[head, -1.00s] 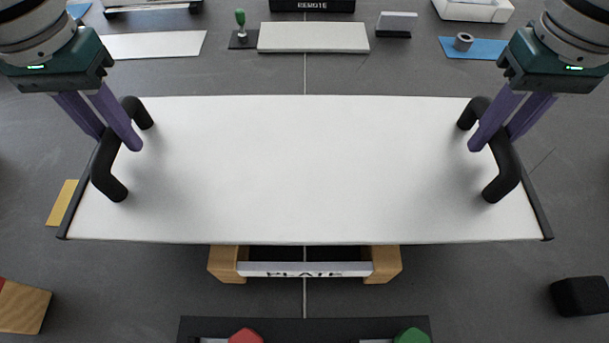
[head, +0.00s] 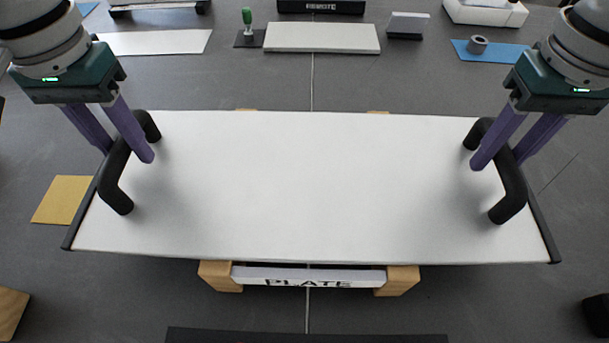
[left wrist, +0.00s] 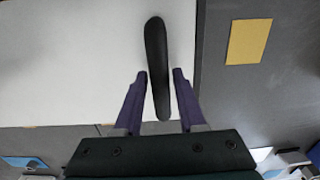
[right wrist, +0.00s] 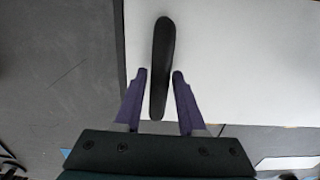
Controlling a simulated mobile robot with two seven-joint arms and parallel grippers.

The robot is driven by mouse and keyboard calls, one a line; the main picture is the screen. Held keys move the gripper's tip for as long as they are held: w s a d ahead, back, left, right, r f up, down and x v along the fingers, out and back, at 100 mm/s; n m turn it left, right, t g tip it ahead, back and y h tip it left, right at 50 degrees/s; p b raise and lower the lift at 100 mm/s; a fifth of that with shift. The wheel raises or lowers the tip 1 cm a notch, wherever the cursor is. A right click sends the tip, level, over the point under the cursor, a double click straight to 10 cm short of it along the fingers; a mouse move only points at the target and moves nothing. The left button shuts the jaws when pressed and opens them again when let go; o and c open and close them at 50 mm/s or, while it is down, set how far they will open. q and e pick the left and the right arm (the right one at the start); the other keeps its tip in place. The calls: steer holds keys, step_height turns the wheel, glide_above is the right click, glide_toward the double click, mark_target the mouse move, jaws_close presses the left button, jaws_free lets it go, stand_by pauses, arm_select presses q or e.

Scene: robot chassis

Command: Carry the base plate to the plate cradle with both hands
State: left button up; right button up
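The white base plate (head: 310,190) spans the middle of the head view, level, with a black U-shaped handle at each end. My left gripper (head: 130,160) has its purple fingers on both sides of the left handle (head: 115,190), also seen in the left wrist view (left wrist: 155,60). My right gripper (head: 492,160) straddles the right handle (head: 512,195), also in the right wrist view (right wrist: 160,60). The plate cradle (head: 218,276), with wooden blocks and a "PLATE" label (head: 308,279), lies beneath the plate, mostly hidden. I cannot tell if they touch.
A yellow mat (head: 62,200) lies at left, and a wooden block (head: 10,312) at front left. A black block (head: 597,315) is at front right. A dark tray edge (head: 300,335) shows at the front. Several fixtures, including a blue mat (head: 487,50), line the back.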

arm_select(q)
steer(key=shift+o, duration=1.2)
arm_select(e)
steer(key=shift+o, duration=1.2)
arm_select(q)
steer(key=shift+r, duration=0.15)
arm_select(e)
steer(key=shift+r, duration=0.2)
arm_select(q)
step_height(320, 180, up, 12)
arm_select(e)
step_height(320, 180, up, 12)
steer(key=shift+f, duration=0.15)
